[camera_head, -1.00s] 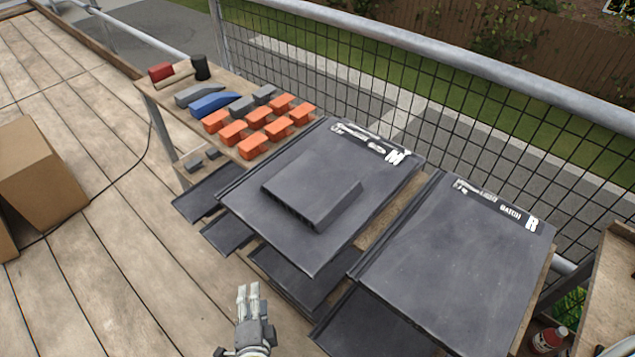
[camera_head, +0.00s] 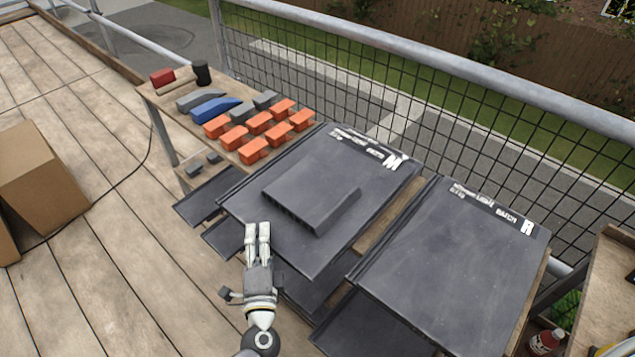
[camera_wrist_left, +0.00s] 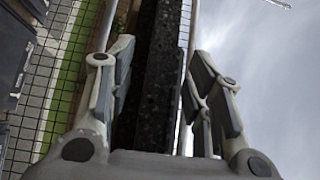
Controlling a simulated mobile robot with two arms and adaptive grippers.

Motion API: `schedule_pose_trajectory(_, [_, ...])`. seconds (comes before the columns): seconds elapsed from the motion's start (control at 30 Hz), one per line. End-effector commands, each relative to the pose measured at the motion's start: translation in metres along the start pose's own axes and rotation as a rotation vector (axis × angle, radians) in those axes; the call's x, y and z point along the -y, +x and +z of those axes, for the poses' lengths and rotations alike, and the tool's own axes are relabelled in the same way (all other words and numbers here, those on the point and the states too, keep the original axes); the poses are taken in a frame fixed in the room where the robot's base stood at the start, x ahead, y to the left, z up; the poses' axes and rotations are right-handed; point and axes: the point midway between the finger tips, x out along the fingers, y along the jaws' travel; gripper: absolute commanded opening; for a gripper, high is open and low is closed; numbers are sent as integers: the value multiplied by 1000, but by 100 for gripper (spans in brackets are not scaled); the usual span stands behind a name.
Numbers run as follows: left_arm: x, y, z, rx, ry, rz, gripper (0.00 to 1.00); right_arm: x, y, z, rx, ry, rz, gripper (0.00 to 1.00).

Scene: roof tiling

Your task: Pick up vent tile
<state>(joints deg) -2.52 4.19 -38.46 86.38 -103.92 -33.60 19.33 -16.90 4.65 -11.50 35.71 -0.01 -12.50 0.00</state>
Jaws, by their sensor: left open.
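The vent tile (camera_head: 345,220) is a flat dark grey tile with a raised vent box (camera_head: 312,190) in its middle and a white M at its far edge. It lies on top of a stack on the bench. My left gripper (camera_head: 258,232) is open at the tile's near left edge. In the left wrist view a dark slab edge, seemingly the tile's, runs between the open fingers of my left gripper (camera_wrist_left: 160,90). I cannot tell whether the fingers touch it. My right gripper is not in view.
A plain dark tile (camera_head: 450,265) marked R lies to the right. Several orange blocks (camera_head: 258,122), a blue tool (camera_head: 212,107) and a red-headed mallet (camera_head: 162,76) are on the bench's left end. A mesh railing (camera_head: 420,110) runs behind. A cardboard box (camera_head: 40,180) stands on the deck.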

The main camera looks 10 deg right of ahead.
Motion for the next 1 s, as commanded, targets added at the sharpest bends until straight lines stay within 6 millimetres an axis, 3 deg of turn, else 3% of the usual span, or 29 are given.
schedule_pose_trajectory(0.2, [1,24,1,1,0,0,46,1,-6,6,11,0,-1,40])
schedule_pose_trajectory(0.47, [0,26,1,1,0,1,46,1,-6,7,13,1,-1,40])
schedule_pose_trajectory(0.83, [0,26,1,1,0,1,0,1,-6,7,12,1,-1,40])
schedule_pose_trajectory(1.0, [-1,26,1,1,0,1,0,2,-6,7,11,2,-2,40])
